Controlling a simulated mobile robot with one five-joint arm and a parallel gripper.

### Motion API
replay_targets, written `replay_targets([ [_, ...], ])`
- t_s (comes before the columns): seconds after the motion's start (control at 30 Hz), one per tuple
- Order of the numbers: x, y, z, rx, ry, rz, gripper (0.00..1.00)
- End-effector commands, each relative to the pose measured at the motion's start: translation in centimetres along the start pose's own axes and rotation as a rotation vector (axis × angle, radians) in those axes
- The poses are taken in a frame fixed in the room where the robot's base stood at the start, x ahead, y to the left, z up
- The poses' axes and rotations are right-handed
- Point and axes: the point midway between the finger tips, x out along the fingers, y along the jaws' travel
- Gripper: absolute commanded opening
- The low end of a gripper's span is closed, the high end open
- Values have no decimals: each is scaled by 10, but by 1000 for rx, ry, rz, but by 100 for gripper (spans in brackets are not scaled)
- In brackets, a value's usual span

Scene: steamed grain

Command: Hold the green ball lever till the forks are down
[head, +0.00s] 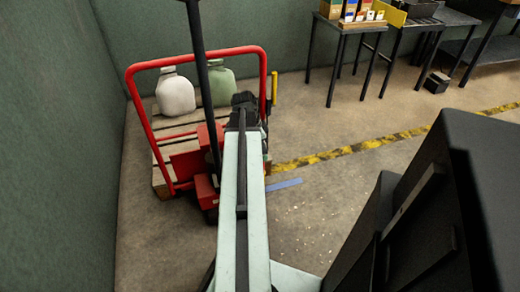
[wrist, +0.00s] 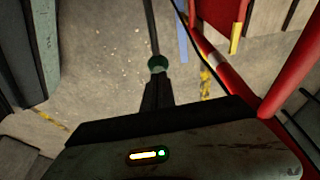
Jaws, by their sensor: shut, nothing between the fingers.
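A red pallet truck (head: 205,190) with a red tubular frame stands against a slatted pallet (head: 160,178) by the left wall. Its forks are hidden, so I cannot tell their height. The green ball (wrist: 157,63) on a dark rod shows in the wrist view. My gripper (wrist: 157,84) is shut and empty, its tips right at the ball's near side, touching or very nearly so. In the head view my gripper (head: 244,99) is in front of the frame's right side; the ball is hidden there.
A white sack-like jug (head: 175,95) and a green one (head: 221,84) stand on the pallet. A dark post (head: 204,75) rises beside my arm. A dark cabinet-like block (head: 430,215) fills the lower right.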

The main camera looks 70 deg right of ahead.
Motion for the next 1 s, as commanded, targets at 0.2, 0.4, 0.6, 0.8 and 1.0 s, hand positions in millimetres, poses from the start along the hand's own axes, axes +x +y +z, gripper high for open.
replay_targets([
  [0.2,9,0,3,0,0,0,0],
  [0.4,7,3,7,-3,-1,-1,0],
  [0.6,16,0,2,2,-31,0,0],
  [0.8,36,-1,0,2,-135,1,0],
  [1.0,60,-2,0,2,-278,0,0],
])
